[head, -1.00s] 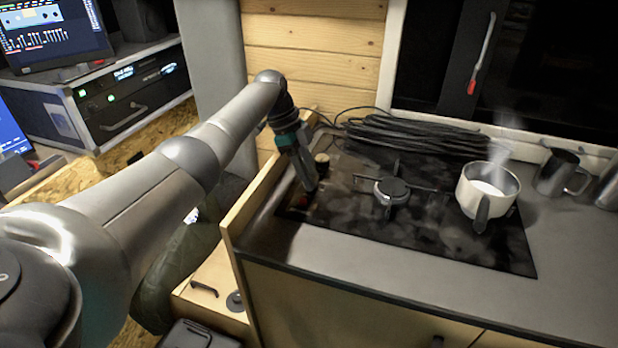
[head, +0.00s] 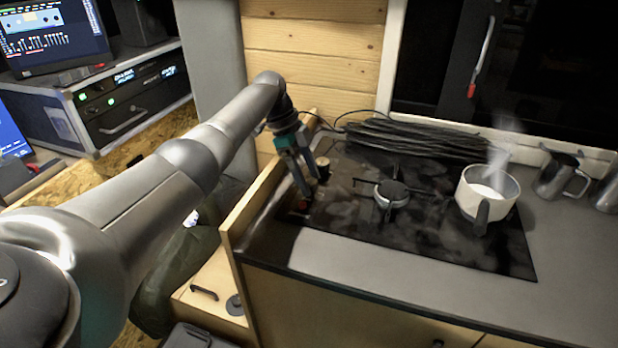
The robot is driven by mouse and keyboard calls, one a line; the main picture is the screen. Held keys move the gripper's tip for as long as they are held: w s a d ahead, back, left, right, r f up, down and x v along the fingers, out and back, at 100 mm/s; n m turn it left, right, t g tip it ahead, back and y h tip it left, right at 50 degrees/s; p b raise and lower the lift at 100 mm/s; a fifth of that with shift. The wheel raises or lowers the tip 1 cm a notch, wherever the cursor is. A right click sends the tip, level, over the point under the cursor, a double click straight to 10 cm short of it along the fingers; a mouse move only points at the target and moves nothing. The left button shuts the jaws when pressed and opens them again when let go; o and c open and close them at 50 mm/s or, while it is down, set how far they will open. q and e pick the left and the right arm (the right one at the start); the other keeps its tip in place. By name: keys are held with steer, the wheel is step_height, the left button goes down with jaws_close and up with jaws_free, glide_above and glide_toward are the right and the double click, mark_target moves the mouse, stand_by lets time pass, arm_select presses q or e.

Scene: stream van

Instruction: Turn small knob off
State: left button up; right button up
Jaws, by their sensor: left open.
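The small knob (head: 301,205) is a small dark piece with a reddish-orange tint at the left front of the black glass cooktop (head: 430,245). A larger knob (head: 322,163) with a light brown top stands behind it. My left gripper (head: 308,188) points down over the cooktop's left edge, between and beside the two knobs. Its fingers are apart, with a gap showing between them. I see nothing held. Whether a finger touches the small knob cannot be told. My right gripper is not in the picture.
A gas burner (head: 391,194) sits mid-cooktop. A steaming white pot (head: 487,195) stands right of it. A coil of black cable (head: 420,138) lies behind. A metal mug (head: 560,176) stands farther right. A wooden side panel (head: 245,212) borders the counter at left.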

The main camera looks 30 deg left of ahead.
arm_select(q)
steer(key=p+v, duration=0.2)
steer(key=v, duration=1.2)
steer(key=shift+r, duration=0.35)
steer(key=shift+a, duration=0.1)
